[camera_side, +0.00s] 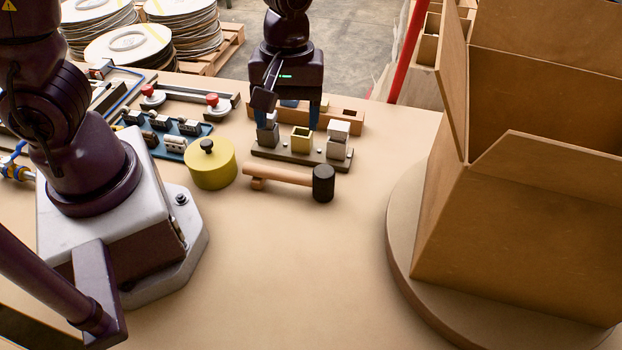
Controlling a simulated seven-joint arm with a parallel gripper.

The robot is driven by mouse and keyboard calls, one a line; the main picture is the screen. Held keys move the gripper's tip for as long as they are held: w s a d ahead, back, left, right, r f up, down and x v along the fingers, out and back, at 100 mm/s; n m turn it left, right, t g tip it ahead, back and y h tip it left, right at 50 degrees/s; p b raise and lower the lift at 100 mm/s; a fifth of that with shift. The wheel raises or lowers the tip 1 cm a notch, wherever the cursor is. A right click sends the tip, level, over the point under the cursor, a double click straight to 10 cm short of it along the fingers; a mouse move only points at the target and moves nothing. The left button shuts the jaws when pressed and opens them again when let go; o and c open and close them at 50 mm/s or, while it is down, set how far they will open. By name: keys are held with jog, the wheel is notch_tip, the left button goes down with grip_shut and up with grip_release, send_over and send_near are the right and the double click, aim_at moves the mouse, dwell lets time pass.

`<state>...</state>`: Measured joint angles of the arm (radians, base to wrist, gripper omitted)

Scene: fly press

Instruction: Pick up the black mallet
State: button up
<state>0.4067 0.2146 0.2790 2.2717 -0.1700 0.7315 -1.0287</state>
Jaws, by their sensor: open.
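The black mallet has a dark cylindrical head (323,184) and an orange-brown wooden handle (280,175). It lies on the table near the middle, handle pointing left, head at the right. My gripper (289,122) points down with its fingers spread, beyond the mallet in the picture, above or just behind a small block stand. It is open and apart from the mallet. Its height above the stand is hard to tell. Part of the handle's left end rests by a short wooden piece, and what lies under it is unclear.
The block stand (271,157) carries grey blocks and a yellow hollow square (301,139) just behind the mallet. A yellow lidded pot (211,168) stands left of the handle. A large open carton (520,240) sits on a round base (402,262) at right. The front middle table is clear.

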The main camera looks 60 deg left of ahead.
aim_at(309, 177)
jog(key=w+f+n, duration=0.1)
jog(key=f+n, duration=0.3)
jog(key=n, duration=0.1)
jog(key=w+f+n, duration=0.2)
jog(key=f+n, duration=0.2)
jog(key=n, duration=0.1)
jog(key=w+f+n, duration=0.1)
jog(key=f+n, duration=0.3)
jog(key=n, duration=0.1)
jog(key=shift+w+a+t+y, duration=0.2)
jog(key=shift+a+t+y, duration=0.1)
jog(key=shift+t, duration=0.1)
jog(key=shift+s+f, duration=0.15)
jog(key=shift+f, duration=1.2)
jog(key=shift+s+f, duration=0.1)
jog(key=shift+f, duration=1.2)
grip_shut()
